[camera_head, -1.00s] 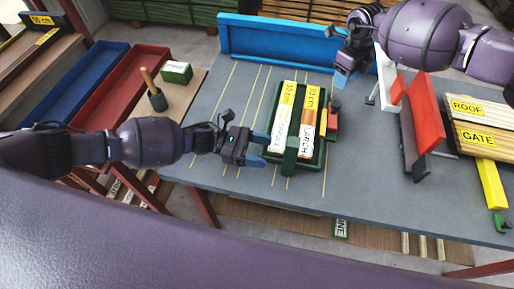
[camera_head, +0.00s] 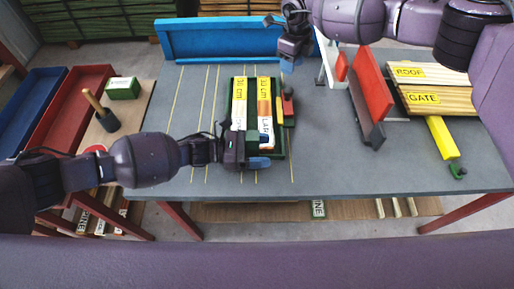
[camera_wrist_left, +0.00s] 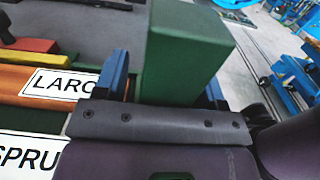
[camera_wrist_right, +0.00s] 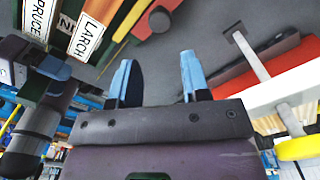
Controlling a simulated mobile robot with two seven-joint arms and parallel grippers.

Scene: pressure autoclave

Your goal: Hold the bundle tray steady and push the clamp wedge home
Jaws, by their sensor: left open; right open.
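The green bundle tray (camera_head: 233,112) lies on the grey table and holds two bundles labelled SPRUCE (camera_head: 239,103) and LARCH (camera_head: 265,108). A red piece with a dark round knob (camera_head: 288,97), apparently the clamp wedge, is at the tray's right side beside a yellow strip (camera_head: 276,103). It also shows in the right wrist view (camera_wrist_right: 158,18). My left gripper (camera_head: 260,161) is at the tray's near end. In the left wrist view its blue fingers (camera_wrist_left: 165,88) stand open on either side of a green block (camera_wrist_left: 185,60); contact is unclear. My right gripper (camera_head: 287,63) is open and empty beyond the tray's far right corner.
A blue raised wall (camera_head: 215,40) runs along the table's back. A red upright board (camera_head: 372,88) and boards labelled ROOF and GATE (camera_head: 430,85) stand right, with a yellow bar (camera_head: 442,138). Left are a mallet (camera_head: 103,115) and a green box (camera_head: 122,88). The table between tray and red board is clear.

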